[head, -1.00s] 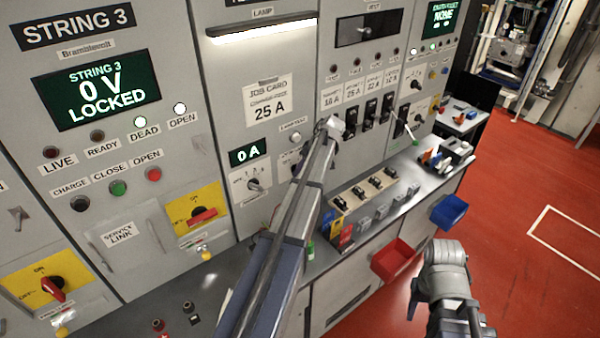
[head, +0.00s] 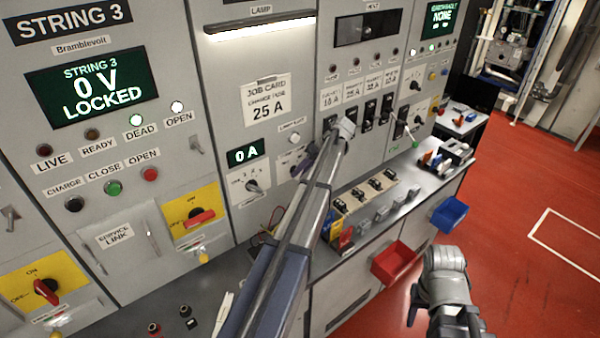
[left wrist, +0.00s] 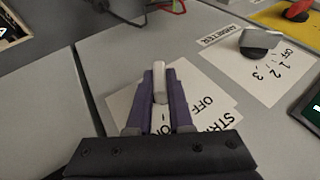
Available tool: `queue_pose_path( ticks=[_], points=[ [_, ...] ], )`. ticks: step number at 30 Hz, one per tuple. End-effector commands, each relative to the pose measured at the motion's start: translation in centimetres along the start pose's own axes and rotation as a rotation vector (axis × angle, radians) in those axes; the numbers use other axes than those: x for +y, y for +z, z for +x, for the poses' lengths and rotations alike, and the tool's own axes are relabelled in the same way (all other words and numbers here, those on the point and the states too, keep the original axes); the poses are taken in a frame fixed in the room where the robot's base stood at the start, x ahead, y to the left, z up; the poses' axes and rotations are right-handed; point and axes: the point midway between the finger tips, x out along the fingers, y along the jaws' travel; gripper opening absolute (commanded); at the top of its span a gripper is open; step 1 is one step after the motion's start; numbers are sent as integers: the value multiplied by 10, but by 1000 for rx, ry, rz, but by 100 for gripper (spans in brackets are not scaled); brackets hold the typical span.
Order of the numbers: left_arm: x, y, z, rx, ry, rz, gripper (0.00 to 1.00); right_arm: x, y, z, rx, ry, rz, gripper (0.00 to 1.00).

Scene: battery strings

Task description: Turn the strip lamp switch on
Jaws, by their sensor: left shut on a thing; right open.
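The strip lamp switch shows in the left wrist view as a pale lever (left wrist: 160,84) over a white label with ON and OFF. The purple fingers of my left gripper (left wrist: 160,98) are shut on the lever, one on each side. The fingers hide part of the label. In the head view my left gripper (head: 304,164) is at the panel below the job card. The strip lamp (head: 258,27) above shows as a bright white bar. My right gripper (head: 468,322) is low at the right, away from the panel; its fingertips are hard to make out.
An ammeter knob (left wrist: 258,42) sits right of the switch in the left wrist view. A bench (head: 405,185) runs below the panels with fuses and small parts. Red (head: 392,263) and blue (head: 449,212) bins hang on its front. The red floor at right is clear.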

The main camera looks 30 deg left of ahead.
Motion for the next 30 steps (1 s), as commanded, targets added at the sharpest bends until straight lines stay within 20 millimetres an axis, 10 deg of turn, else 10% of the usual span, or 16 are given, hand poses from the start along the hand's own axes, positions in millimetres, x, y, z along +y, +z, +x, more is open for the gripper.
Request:
queue_pose_path(
  ticks=[2,10,30],
  points=[
    [0,-7,0,14,-2,-3,20,0,0,-1,0,0,0,50],
    [0,-7,0,14,-2,-4,49,0,0,-1,0,0,0,50],
    [-1,-4,1,9,-3,-4,49,0,0,0,0,0,0,50]
  ],
)
